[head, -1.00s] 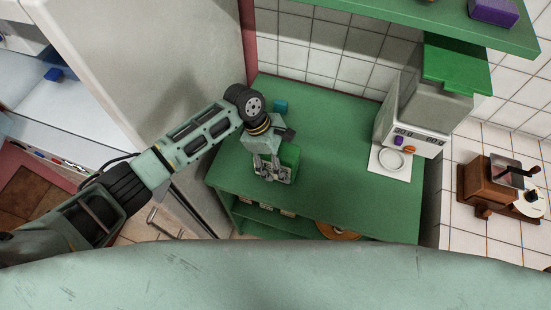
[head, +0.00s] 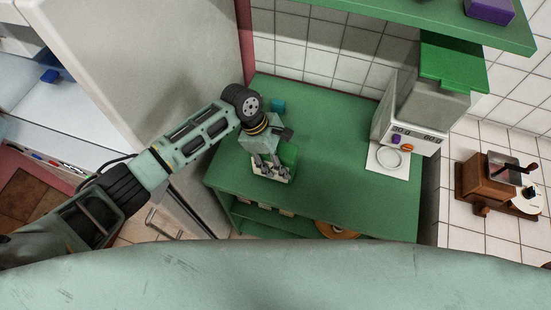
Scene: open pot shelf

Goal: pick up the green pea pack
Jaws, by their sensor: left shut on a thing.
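The green pea pack (head: 288,155) is a small green block with a pale lower edge, at the left front part of the green counter. My left gripper (head: 270,168) reaches down over it from the left and is shut on it. The fingers cover part of its near side. I cannot tell whether the pack touches the counter. My right gripper is not in view.
The green counter (head: 340,170) is clear to the right of the pack. A small teal block (head: 278,106) sits behind the gripper. A brown grinder (head: 485,180) is farther right.

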